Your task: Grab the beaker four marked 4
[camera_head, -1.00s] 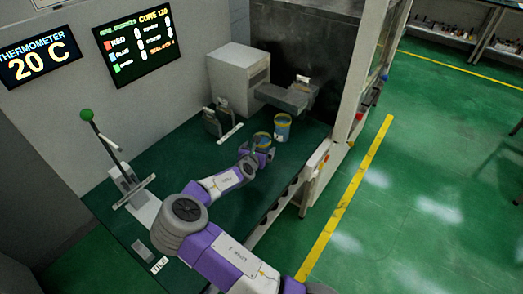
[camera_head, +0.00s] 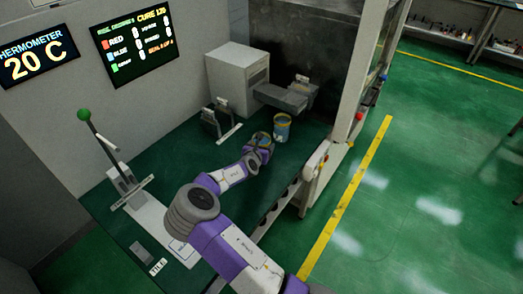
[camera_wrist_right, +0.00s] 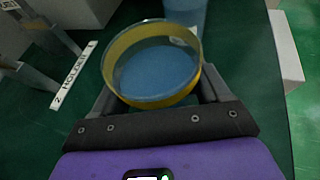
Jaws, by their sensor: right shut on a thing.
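My right gripper (camera_head: 262,146) is shut on a beaker (camera_head: 263,137) with a yellow rim band. In the right wrist view the beaker (camera_wrist_right: 152,75) sits between the gripper's fingers (camera_wrist_right: 155,98), and blue shows inside it. No number can be read on it. A second blue beaker with a yellowish top (camera_head: 282,128) stands just behind and to the right; its lower part also shows in the wrist view (camera_wrist_right: 186,12). My left gripper is not in view.
A holder with dark uprights (camera_head: 216,120) and a white label strip stands left of the beakers. A white box machine (camera_head: 238,80) and a grey protruding block (camera_head: 285,96) are behind. A green-knobbed lever (camera_head: 84,114) stands at left. Bare green tabletop (camera_head: 165,170) lies between.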

